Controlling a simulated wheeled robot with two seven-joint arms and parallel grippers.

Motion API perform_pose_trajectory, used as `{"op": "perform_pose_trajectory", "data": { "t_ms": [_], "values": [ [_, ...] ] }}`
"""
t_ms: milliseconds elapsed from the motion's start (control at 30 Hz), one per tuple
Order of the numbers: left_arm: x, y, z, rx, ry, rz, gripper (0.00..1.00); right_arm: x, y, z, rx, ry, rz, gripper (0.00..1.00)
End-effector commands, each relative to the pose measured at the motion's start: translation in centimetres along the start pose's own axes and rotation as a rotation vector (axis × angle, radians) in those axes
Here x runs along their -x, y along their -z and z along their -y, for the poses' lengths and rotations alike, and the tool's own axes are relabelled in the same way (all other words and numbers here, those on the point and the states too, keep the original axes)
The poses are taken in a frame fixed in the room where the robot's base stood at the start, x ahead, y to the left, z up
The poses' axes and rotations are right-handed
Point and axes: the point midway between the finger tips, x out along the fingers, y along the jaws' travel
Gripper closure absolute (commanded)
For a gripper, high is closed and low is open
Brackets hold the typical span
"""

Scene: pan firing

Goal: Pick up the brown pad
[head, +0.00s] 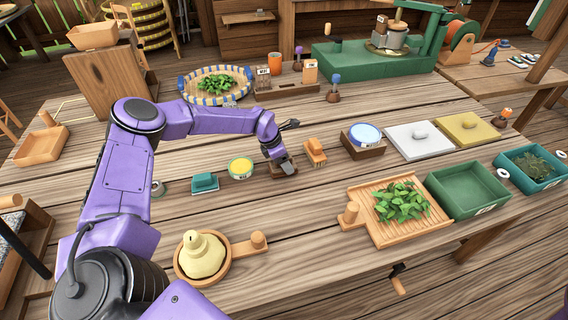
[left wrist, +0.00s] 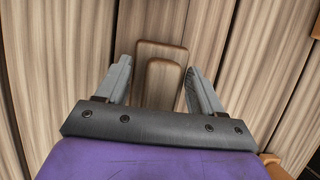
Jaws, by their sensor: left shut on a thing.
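The brown pad (head: 273,173) is a small dark brown block at the middle of the table, partly hidden by my left gripper. In the left wrist view the brown pad (left wrist: 150,50) shows as a rounded flat base with a raised handle between the fingers. My left gripper (head: 284,166) points down and is shut on the pad's handle; the fingers also show in the left wrist view (left wrist: 161,85). The pad appears to be at the tabletop; I cannot tell if it is lifted. My right gripper is not in view.

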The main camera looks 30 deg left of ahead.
Motion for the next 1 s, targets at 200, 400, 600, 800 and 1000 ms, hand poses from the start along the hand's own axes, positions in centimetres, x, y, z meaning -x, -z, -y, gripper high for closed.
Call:
{"op": "perform_pose_trajectory", "data": {
  "t_ms": [200,400,600,800,1000],
  "values": [
    [4.9,0.1,0.2,0.002,-0.003,0.012,0.87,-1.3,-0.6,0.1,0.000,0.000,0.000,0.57],
    [11.2,3.3,1.1,0.005,-0.001,0.014,0.87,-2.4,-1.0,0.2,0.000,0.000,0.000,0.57],
    [15.0,6.7,1.9,0.002,0.000,0.010,0.87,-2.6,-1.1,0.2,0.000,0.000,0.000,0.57],
    [16.4,8.1,2.1,0.000,0.000,0.004,0.87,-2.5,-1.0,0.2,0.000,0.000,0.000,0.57],
    [16.5,8.2,2.1,0.000,0.000,0.001,0.87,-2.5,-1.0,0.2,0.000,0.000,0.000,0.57]
  ]
}}
